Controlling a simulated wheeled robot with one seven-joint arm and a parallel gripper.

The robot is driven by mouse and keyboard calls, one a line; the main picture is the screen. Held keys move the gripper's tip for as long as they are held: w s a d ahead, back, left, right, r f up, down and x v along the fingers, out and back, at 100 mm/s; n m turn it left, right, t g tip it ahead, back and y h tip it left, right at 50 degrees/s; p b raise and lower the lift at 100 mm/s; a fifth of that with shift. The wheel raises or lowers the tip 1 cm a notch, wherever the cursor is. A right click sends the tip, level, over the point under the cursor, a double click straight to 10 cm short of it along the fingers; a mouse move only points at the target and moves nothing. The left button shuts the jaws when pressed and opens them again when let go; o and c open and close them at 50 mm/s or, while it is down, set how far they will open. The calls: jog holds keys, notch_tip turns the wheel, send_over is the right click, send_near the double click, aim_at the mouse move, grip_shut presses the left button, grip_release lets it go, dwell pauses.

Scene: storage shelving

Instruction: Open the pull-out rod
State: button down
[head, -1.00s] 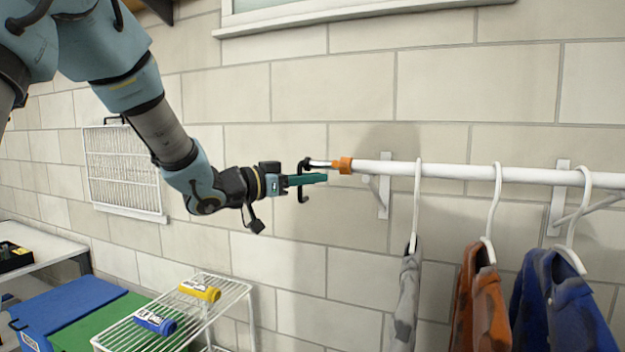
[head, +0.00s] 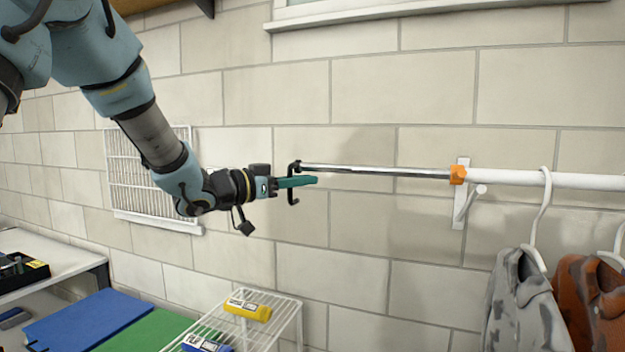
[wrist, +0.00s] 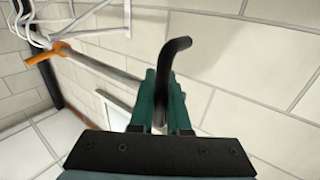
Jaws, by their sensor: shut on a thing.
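The pull-out rod (head: 375,171) is a thin metal bar that runs out of the white hanging rail (head: 515,179) through an orange collar (head: 458,175). A long stretch of it shows in the head view. Its left end carries a black hook-shaped handle (head: 293,183). My gripper (head: 297,182) is shut on this handle, its green fingers pointing right just below the rod. In the wrist view the green fingers (wrist: 166,100) close around the black handle (wrist: 176,58), whose curved end sticks up past them. The collar (wrist: 48,53) and the rod (wrist: 105,70) also show there.
Hangers with a grey jacket (head: 525,300) and an orange jacket (head: 585,300) hang from the rail at right. A white grille (head: 150,175) is on the wall behind my arm.

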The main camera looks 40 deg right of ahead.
jog(key=shift+w+a, duration=0.2)
jog(key=shift+w, duration=0.05)
jog(key=c, duration=1.2)
grip_release()
jog(key=shift+o, duration=0.2)
jog(key=a+b, duration=0.3)
jog(key=a, duration=0.7)
jog(key=shift+a, duration=0.4)
jog(key=shift+w, duration=0.15)
